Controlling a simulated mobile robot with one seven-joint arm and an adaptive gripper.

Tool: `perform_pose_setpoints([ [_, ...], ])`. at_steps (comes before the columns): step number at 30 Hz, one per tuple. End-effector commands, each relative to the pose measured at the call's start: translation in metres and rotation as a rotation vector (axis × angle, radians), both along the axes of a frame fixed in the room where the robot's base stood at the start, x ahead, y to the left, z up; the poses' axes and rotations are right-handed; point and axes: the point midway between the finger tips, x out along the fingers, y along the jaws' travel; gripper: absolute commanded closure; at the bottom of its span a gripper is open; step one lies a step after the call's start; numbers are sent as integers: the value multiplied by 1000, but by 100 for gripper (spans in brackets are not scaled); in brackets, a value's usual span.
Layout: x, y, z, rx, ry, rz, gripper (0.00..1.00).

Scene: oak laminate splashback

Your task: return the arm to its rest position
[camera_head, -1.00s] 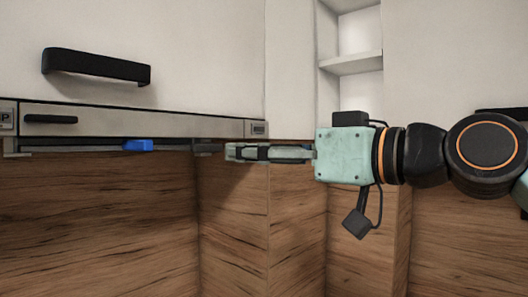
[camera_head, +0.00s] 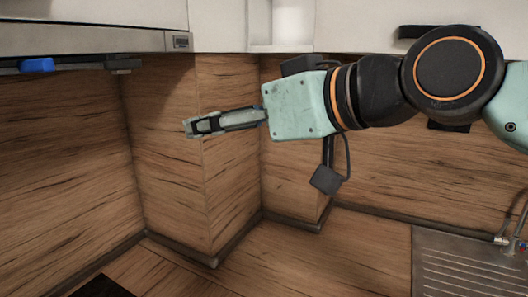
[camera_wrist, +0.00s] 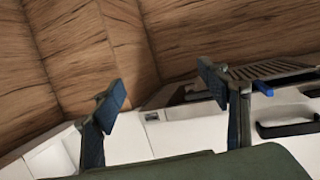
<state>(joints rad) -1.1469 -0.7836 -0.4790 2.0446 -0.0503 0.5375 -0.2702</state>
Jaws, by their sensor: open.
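My gripper (camera_head: 190,128) is at the end of my arm, which reaches in from the right in the head view. It points left in front of the wood splashback corner and touches nothing there. In the wrist view my gripper (camera_wrist: 160,90) shows two blue-padded fingers spread wide apart with nothing between them. In the head view the fingers are seen from the side and overlap.
A hood (camera_head: 85,41) with a blue piece (camera_head: 37,65) under it is at upper left. White cabinets (camera_head: 360,20) run along the top. Below is a wood counter (camera_head: 300,262) with a metal drainboard (camera_head: 465,265) at lower right. Space below my gripper looks clear.

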Motion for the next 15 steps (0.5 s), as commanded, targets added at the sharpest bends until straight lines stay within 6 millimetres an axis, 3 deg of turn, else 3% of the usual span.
perform_pose_setpoints([
  [15,-24,-96,-125,-247,338,-399,32],
])
